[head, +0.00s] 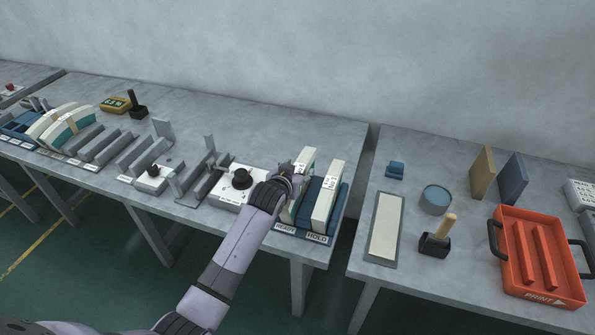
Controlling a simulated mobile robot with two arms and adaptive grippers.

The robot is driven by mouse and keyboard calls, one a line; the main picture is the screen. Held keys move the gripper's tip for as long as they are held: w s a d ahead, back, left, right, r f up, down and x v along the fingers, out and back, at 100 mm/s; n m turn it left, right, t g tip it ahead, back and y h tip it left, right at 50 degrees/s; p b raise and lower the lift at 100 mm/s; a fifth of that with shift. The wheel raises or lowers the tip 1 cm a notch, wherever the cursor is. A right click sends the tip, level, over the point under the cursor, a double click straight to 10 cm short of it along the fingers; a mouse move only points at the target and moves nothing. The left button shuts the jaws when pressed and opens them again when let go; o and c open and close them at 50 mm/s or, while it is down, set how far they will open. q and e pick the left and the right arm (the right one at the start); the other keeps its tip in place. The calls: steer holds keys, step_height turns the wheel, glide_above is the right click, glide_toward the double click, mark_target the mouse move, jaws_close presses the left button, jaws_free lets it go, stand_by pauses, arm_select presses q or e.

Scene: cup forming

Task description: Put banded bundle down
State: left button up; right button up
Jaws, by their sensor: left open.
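A cream banded bundle (307,158) stands upright in the slot marked READY of a blue rack (340,203). A second cream bundle (327,200) with a printed band stands in the HOLD slot to its right. My left gripper (292,179) is open at the left side of the READY bundle. My wrist hides part of that bundle, and I cannot tell whether the fingers touch it. My right gripper is not in view.
Left of the rack are a white box with a black knob (239,180) and grey slotted fixtures (134,155). Across a gap, the right table holds a pale pad (385,228), a blue tin (435,199), a wooden-handled stamp (436,241) and an orange PRINT tray (514,259).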

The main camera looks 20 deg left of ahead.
arm_select(q)
steer(key=shift+r, duration=0.15)
steer(key=v, duration=1.2)
steer(key=shift+b, duration=0.35)
